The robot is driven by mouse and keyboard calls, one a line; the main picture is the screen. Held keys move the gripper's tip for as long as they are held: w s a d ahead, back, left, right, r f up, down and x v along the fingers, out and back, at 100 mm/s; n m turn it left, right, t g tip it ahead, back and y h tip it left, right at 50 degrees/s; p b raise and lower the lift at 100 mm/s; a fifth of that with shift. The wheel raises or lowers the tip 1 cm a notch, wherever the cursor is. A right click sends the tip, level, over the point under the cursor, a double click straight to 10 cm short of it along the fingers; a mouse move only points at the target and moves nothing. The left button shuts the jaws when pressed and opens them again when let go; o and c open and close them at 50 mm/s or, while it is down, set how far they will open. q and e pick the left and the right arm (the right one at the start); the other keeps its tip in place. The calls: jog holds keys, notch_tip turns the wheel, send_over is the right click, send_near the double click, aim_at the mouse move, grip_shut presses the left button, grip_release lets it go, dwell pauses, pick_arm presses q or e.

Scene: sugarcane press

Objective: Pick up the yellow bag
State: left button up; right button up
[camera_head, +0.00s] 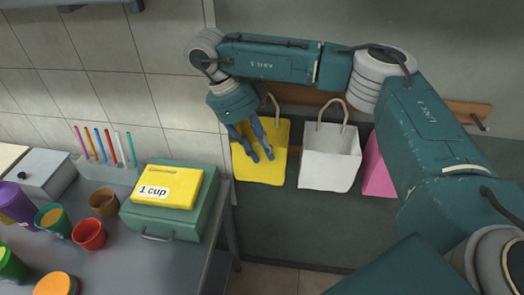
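The yellow bag (270,167) hangs on the wall at the left end of a row of bags, with part of its handle showing above it. My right gripper (261,158) reaches in from the upper right and points down over the upper left part of the yellow bag. Its two blue fingers stand apart with yellow showing between them, and nothing is visibly held. I cannot tell whether the fingers touch the bag. The gripper hides part of the bag's top and handle. My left gripper is not in view.
A white bag (330,157) hangs just right of the yellow one, and a pink bag (376,172) is partly hidden by my arm. At the left, a table holds a green box with a yellow "1 cup" block (167,187), several cups and a rack of coloured straws (106,165).

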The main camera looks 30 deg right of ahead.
aim_at(267, 159)
jog(key=p+x, duration=0.1)
jog(key=x, duration=0.2)
jog(key=shift+s+d+f, duration=0.15)
jog(key=shift+f, duration=0.15)
jog(key=shift+d+f, duration=0.15)
jog(key=shift+f, duration=0.25)
jog(key=shift+c, duration=0.3)
grip_shut()
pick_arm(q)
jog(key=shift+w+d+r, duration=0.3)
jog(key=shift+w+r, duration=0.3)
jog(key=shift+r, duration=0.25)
pick_arm(e)
jog(key=shift+r, duration=0.2)
